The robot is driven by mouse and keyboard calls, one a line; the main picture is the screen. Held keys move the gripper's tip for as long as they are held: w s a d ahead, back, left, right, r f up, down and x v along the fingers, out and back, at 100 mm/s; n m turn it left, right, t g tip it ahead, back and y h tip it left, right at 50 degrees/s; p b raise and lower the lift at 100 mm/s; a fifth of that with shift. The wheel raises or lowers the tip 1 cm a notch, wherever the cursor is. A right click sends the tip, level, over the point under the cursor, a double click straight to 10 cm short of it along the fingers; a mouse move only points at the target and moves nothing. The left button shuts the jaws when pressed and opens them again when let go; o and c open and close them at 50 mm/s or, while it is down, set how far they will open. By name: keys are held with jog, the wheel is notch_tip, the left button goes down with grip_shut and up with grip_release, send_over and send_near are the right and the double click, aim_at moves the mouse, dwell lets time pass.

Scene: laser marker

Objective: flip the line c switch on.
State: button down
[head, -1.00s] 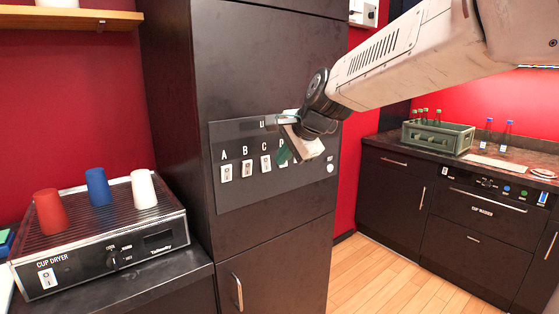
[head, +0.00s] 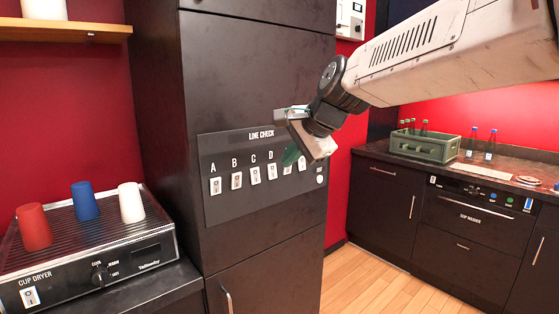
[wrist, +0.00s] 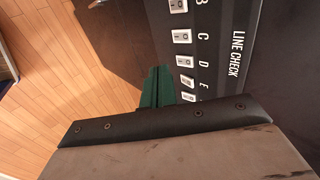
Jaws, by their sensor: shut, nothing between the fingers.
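The line C switch (head: 255,174) is a small white rocker below the letter C on the dark LINE CHECK panel (head: 240,205). In the wrist view the C switch (wrist: 182,36) is beside its letter, above and right of the fingers. Its rocker position is too small to tell. My gripper (head: 291,156) has green fingers, shut and empty. In the head view they overlap the area right of D, partly covering the switches there. In the wrist view the fingers (wrist: 158,84) point towards the panel side; the gap to it cannot be judged.
Switches A (head: 215,186), B (head: 236,180) and D (head: 272,171) flank C closely. A cup dryer (head: 95,262) with three cups stands at left. A green bottle crate (head: 425,147) sits on the right counter. The floor (head: 365,285) between is clear.

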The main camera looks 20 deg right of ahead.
aim_at(255, 176)
jog(key=shift+w+a+r+x, duration=0.1)
jog(key=shift+w+r+x, duration=0.2)
jog(key=shift+x, duration=1.9)
jog(key=shift+w+a+r+x, duration=0.15)
jog(key=shift+w+r+x, duration=0.15)
jog(key=shift+x, duration=1.9)
jog(key=shift+w+a+r+x, duration=0.1)
jog(key=shift+w+r+x, duration=0.2)
jog(key=shift+x, duration=1.85)
jog(key=shift+f, duration=0.1)
jog(key=shift+w+f, duration=0.1)
jog(key=shift+w, duration=0.15)
